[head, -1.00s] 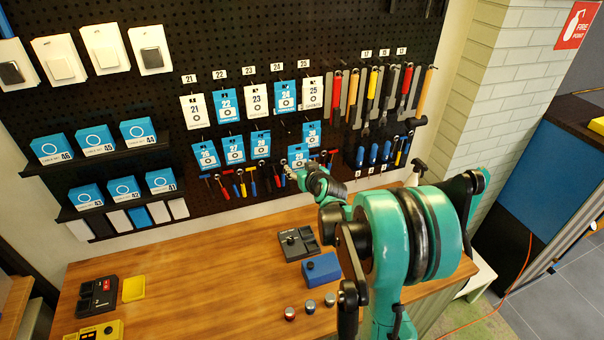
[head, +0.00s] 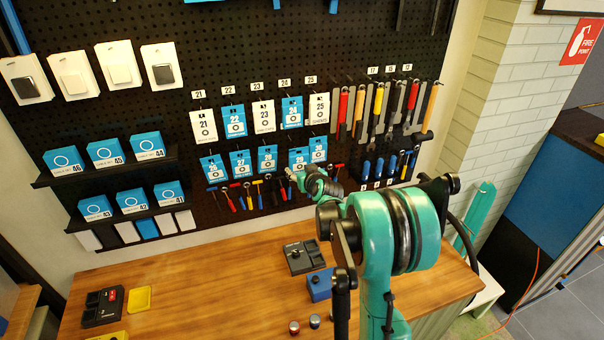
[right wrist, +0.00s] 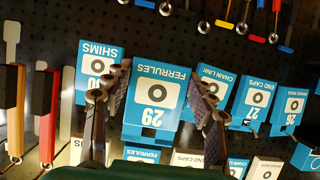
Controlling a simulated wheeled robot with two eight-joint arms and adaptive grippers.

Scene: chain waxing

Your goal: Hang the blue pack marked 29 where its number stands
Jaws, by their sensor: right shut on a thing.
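The blue pack marked 29 (head: 299,160) is in the lower row of packs on the black pegboard, between blue pack 28 (head: 267,158) and blue pack 30 (head: 318,148). In the right wrist view, pack 29 (right wrist: 155,105) appears upside down and reads FERRULES. My right gripper (head: 298,176) is shut on it, one finger on each side (right wrist: 163,98). The pack looks nearer to the camera than its neighbours. Its hook and number label are hidden, so I cannot tell whether it touches the hook. My left gripper is out of view.
Packs 21 to 25 hang above, with number labels (head: 256,87) over them. Small tools (head: 240,195) hang below and long tools (head: 385,105) to the right. Boxes stand on shelves (head: 108,168) at left.

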